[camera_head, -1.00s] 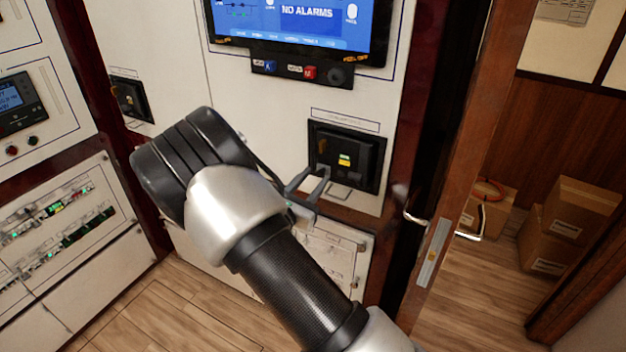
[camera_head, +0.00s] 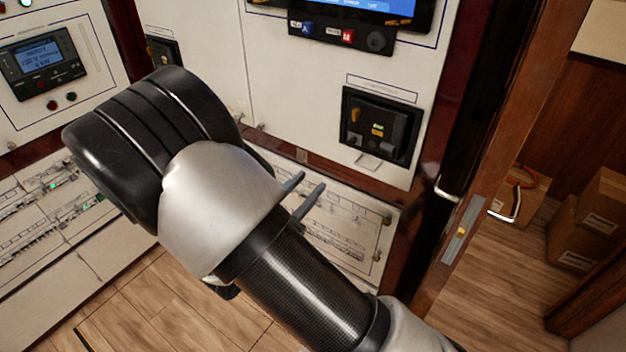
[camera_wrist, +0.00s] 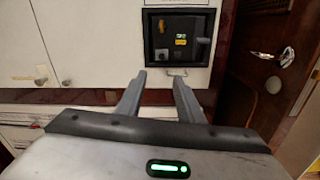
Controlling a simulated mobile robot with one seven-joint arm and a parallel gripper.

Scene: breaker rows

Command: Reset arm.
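My gripper (camera_head: 306,196) is open and empty in the head view, its two grey fingers poking out from behind my bent arm. In the wrist view the gripper (camera_wrist: 160,80) shows both fingers well apart with nothing between them. A black breaker unit (camera_head: 380,125) with a small green and yellow marking sits in the white panel, above and to the right of the fingers. The breaker unit also shows straight ahead in the wrist view (camera_wrist: 196,51), beyond the fingertips and apart from them.
A screen (camera_head: 370,10) and a button strip (camera_head: 340,38) are above the breaker. A wooden door edge (camera_head: 478,190) with a metal handle (camera_head: 447,192) stands at the right. Cardboard boxes (camera_head: 590,225) lie beyond it. Breaker rows (camera_head: 45,205) line the left panel. The wooden floor is clear.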

